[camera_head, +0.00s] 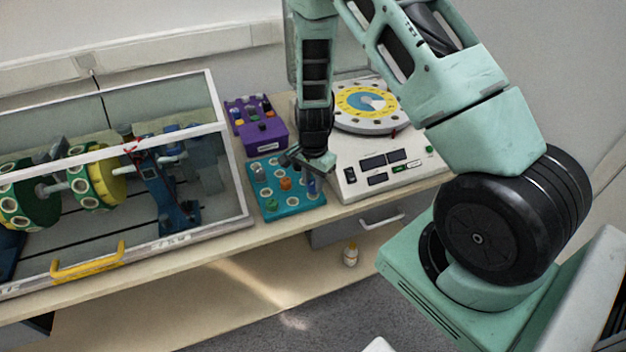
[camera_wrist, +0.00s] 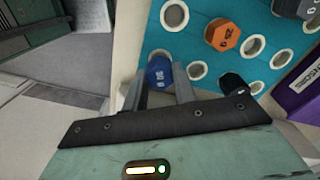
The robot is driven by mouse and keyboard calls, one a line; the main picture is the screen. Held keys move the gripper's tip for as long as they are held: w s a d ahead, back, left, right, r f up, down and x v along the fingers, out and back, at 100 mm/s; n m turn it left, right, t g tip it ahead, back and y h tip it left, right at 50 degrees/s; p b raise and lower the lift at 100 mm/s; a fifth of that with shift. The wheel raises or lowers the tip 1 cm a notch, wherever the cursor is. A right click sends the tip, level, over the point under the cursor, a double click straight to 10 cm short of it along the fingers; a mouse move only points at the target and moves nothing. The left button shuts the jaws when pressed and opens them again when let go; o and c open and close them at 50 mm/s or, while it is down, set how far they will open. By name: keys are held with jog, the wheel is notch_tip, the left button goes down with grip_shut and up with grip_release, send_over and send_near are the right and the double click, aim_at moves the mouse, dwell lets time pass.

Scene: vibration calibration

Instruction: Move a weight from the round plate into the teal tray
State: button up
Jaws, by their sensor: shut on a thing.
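My gripper (camera_head: 308,168) is over the front right part of the teal tray (camera_head: 300,210). It is shut on a blue weight (camera_wrist: 159,72), which shows between the fingers in the wrist view and as a small blue shape below the gripper in the head view (camera_head: 311,186). I cannot tell whether the weight is in a hole or just above it.
A white instrument box (camera_head: 400,174) stands right of the tray. A purple holder (camera_head: 265,135) is behind the tray. A clear-sided case with a yellow handle (camera_head: 88,262) stands at left. Several tray holes are empty.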

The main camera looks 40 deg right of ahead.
jog(key=shift+f+b, duration=0.7)
jog(key=shift+f, duration=0.25)
dwell(0.6)
jog(key=o, duration=1)
jog(key=shift+r, duration=0.15)
notch_tip(320, 180, up, 17)
jog(key=shift+r+b, duration=0.1)
jog(key=shift+b, duration=0.4)
